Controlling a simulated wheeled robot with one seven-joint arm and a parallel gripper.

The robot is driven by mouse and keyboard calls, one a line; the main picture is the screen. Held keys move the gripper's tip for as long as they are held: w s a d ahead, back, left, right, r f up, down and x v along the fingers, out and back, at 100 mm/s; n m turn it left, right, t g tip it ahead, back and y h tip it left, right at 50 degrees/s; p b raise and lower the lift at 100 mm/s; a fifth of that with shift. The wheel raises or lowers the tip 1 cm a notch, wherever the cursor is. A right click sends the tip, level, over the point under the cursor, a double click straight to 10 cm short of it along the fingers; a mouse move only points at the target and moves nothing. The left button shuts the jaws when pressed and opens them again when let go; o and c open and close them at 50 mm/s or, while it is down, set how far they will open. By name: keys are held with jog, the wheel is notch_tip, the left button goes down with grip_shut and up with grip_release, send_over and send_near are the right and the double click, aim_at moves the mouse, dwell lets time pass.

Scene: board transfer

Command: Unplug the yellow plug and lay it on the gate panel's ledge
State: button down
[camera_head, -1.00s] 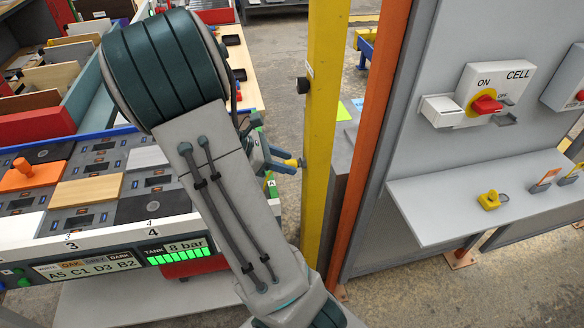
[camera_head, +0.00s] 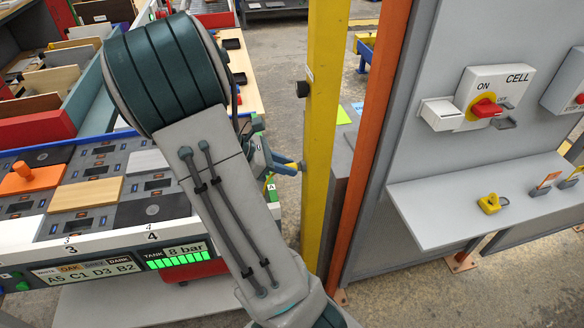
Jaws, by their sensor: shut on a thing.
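My gripper (camera_head: 287,167) shows only in part, past my own arm, just left of the yellow post. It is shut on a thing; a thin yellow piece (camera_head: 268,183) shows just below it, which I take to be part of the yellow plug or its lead. My arm hides most of it, and I cannot tell whether the plug is in a socket. The gate panel (camera_head: 430,120) stands at the right. Its grey ledge (camera_head: 435,215) juts out below the switches, to the right of and well apart from my gripper.
A yellow padlock-like piece (camera_head: 490,203) lies on the ledge, with small tagged holders at its right end. The ledge's left part is bare. The yellow post (camera_head: 326,120) and orange post (camera_head: 378,130) stand between my gripper and the panel. A tile board (camera_head: 85,195) is at left.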

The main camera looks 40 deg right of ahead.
jog(key=shift+w+a, duration=0.15)
jog(key=shift+a, duration=0.05)
jog(key=shift+w+a+p, duration=0.35)
jog(key=shift+w+a, duration=0.05)
jog(key=shift+a, duration=0.3)
jog(key=shift+w+a, duration=0.1)
jog(key=shift+a, duration=0.1)
jog(key=shift+w+a+p, duration=0.4)
jog(key=shift+w+a, duration=0.2)
jog(key=shift+a, duration=0.35)
jog(key=shift+w+a+p, duration=0.35)
jog(key=shift+w+a, duration=0.2)
jog(key=shift+a, duration=0.35)
